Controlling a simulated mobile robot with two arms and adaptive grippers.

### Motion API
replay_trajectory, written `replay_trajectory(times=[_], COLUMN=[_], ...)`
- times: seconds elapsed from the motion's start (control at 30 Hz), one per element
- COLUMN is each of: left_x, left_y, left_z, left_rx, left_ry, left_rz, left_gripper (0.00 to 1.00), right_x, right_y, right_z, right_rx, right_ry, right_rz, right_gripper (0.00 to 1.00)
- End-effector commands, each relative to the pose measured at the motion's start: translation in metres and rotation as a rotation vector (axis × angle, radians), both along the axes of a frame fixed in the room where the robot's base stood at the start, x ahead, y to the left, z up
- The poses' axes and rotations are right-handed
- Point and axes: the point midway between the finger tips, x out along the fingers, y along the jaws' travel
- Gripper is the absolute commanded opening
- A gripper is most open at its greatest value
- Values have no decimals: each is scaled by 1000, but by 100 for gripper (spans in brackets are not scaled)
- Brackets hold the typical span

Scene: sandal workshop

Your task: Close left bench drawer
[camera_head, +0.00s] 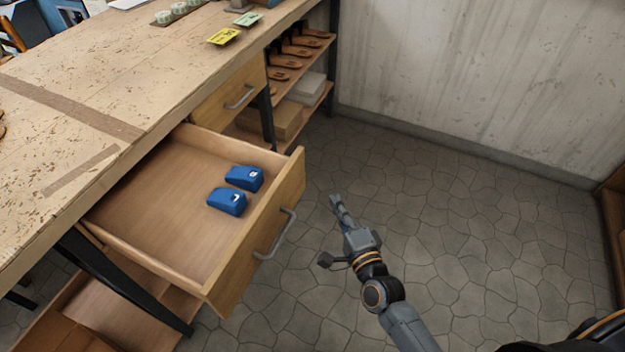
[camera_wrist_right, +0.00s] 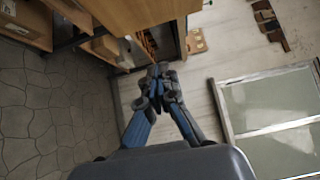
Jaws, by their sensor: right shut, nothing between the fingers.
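The left bench drawer (camera_head: 150,205) is pulled far out of the wooden workbench (camera_head: 75,75). Its front panel carries a grey bar handle (camera_head: 275,234). Two blue blocks with white marks, one nearer (camera_head: 227,201) and one farther (camera_head: 245,178), lie inside it near the front. My right gripper (camera_head: 336,204) is shut and empty. It is to the right of the drawer front, apart from the handle in the head view. Its closed fingertips also show in the right wrist view (camera_wrist_right: 158,72). My left gripper is not in view.
A second drawer (camera_head: 232,95) beside it is closed. Shelves beyond hold brown sandal forms (camera_head: 300,47) and boxes (camera_head: 282,122). Yellow (camera_head: 224,36) and green (camera_head: 248,19) cards lie on the bench. The stone floor (camera_head: 450,220) to the right is clear up to the wall.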

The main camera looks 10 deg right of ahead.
Motion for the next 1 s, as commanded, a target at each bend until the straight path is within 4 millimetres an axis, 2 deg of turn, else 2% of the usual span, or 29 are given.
replay_trajectory(times=[0.1, 0.3, 0.53, 1.0], left_x=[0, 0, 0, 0], left_y=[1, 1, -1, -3], left_z=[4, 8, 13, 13], left_rx=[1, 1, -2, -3], left_ry=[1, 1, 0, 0], left_rz=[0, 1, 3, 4], left_gripper=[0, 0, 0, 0], right_x=[29, 66, 81, 83], right_y=[4, 15, 38, 42], right_z=[2, 2, 0, -1], right_rx=[-2, -1, -2, -4], right_ry=[-3, 0, 2, 1], right_rz=[-1, 1, 0, 0], right_gripper=[0, 0, 0, 0])
